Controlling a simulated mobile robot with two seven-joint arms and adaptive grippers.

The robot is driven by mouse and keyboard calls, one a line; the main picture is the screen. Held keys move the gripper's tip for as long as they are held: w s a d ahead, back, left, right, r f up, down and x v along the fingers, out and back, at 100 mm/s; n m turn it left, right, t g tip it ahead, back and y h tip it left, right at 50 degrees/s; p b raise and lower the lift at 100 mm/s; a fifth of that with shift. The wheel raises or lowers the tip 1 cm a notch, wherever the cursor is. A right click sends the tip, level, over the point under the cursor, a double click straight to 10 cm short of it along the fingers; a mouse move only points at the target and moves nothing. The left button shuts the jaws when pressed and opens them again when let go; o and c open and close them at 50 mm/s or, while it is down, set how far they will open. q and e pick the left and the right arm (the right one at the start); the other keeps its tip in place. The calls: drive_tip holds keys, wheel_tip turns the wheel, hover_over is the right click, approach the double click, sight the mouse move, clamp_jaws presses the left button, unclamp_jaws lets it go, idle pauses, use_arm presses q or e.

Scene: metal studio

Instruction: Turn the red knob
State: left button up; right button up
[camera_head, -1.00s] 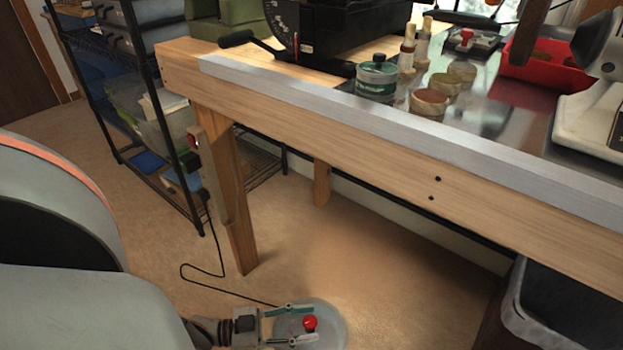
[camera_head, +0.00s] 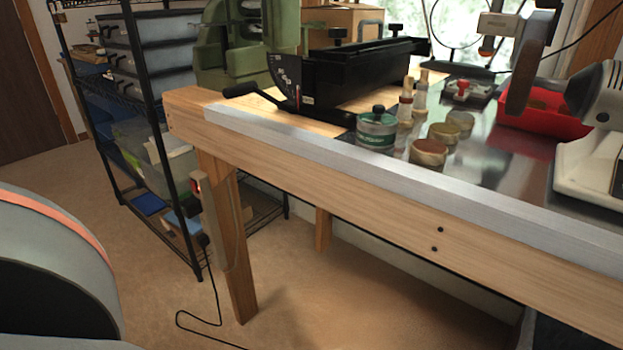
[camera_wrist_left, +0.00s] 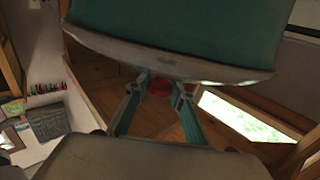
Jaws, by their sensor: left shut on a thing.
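The red knob (camera_wrist_left: 159,87) shows in the left wrist view, small and round, below the grey rim of a large teal body (camera_wrist_left: 175,30). My left gripper (camera_wrist_left: 159,80) has one teal-sided finger on each side of the knob. Its fingers are shut on the knob, and their tips partly cover it. Neither the knob nor this gripper shows in the head view now. My right gripper is in neither view.
The wooden workbench (camera_head: 330,200) with a metal front edge crosses the head view. It bears a black machine with a lever (camera_head: 345,75), round tins (camera_head: 428,152) and a red bin (camera_head: 545,112). A black wire shelf (camera_head: 190,215) stands at left.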

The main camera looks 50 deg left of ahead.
use_arm(q)
drive_tip(key=shift+f+m+g+h+b, duration=0.15)
drive_tip(key=shift+m+g+h+b, duration=0.4)
drive_tip(key=shift+m+g+h, duration=0.5)
drive_tip(key=shift+o, duration=0.2)
drive_tip(key=m+g+h, duration=0.2)
drive_tip(key=h, duration=0.1)
drive_tip(key=shift+g, duration=0.25)
drive_tip(key=m+g+h, duration=0.1)
drive_tip(key=m+g, duration=0.1)
drive_tip(key=g, duration=0.1)
drive_tip(key=m+g+h, duration=0.2)
drive_tip(key=g, duration=0.1)
drive_tip(key=shift+w+r+m, duration=0.15)
drive_tip(key=shift+r+m, duration=0.05)
drive_tip(key=shift+m, duration=0.15)
drive_tip(key=m+g, duration=0.2)
drive_tip(key=g, duration=0.2)
drive_tip(key=shift+m+h, duration=0.3)
drive_tip(key=shift+h, duration=0.05)
drive_tip(key=shift+m+g, duration=0.3)
drive_tip(key=shift+g, duration=0.3)
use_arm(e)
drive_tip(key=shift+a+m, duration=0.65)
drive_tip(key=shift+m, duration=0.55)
use_arm(q)
drive_tip(key=shift+s+m+g, duration=0.2)
drive_tip(key=shift+m+g, duration=0.2)
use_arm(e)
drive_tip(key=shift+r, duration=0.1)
